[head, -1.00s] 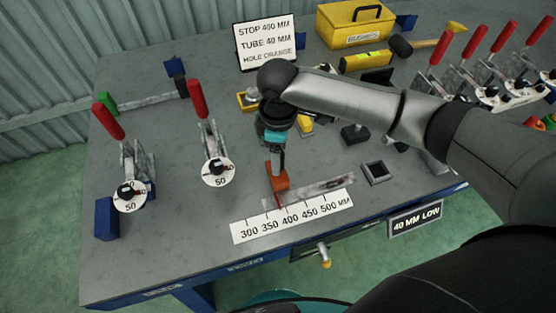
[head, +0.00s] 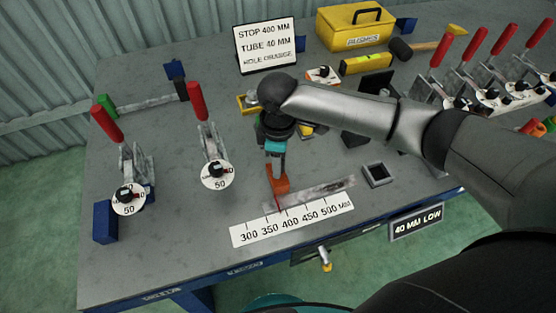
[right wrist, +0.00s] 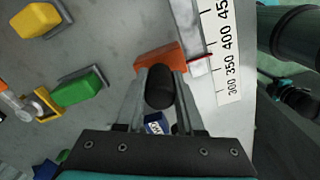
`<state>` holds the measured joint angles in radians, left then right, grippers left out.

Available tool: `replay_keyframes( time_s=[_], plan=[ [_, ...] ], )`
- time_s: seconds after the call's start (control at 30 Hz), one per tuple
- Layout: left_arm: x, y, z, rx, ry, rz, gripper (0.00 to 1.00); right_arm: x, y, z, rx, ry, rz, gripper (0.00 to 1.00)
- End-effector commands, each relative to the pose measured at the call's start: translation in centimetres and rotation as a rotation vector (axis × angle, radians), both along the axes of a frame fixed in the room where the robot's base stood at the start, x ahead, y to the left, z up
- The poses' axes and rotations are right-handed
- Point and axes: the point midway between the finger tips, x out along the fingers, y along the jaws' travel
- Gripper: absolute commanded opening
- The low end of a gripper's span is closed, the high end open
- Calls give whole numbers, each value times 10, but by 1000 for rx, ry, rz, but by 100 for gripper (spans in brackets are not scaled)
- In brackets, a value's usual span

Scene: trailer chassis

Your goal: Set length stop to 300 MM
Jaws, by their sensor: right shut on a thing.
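The length stop is an orange block (head: 277,187) with a red pointer, at the left part of a grey metal rail (head: 330,190). A white scale (head: 292,219) marked 300 to 500 MM lies along the rail's front side. The pointer stands between the 350 and 400 marks. In the right wrist view, the orange stop (right wrist: 160,58) has a dark round knob (right wrist: 160,88) between my fingers. My right gripper (head: 276,170) is shut on this stop from above; it also shows in the right wrist view (right wrist: 158,95).
A sign (head: 265,44) reads STOP 400 MM, TUBE 40 MM, HOLE ORANGE. Two red-handled clamps (head: 212,150) with dials stand left of the stop. A square tube piece (head: 378,174) lies to the right.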

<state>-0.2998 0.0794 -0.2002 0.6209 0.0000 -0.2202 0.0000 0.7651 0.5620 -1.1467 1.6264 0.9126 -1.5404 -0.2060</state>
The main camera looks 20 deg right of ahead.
Motion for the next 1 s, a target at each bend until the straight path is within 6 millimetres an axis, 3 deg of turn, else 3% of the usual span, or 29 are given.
replay_keyframes(
  time_s=[0.13, 1.0],
  plan=[
    [0, 0, 0, 0, 0, 0, 50, 0, 0, 0, 0, 0, 0, 0],
    [0, 0, 0, 0, 1, 0, 50, 0, 0, 0, 1, 0, 0, 0]
  ],
)
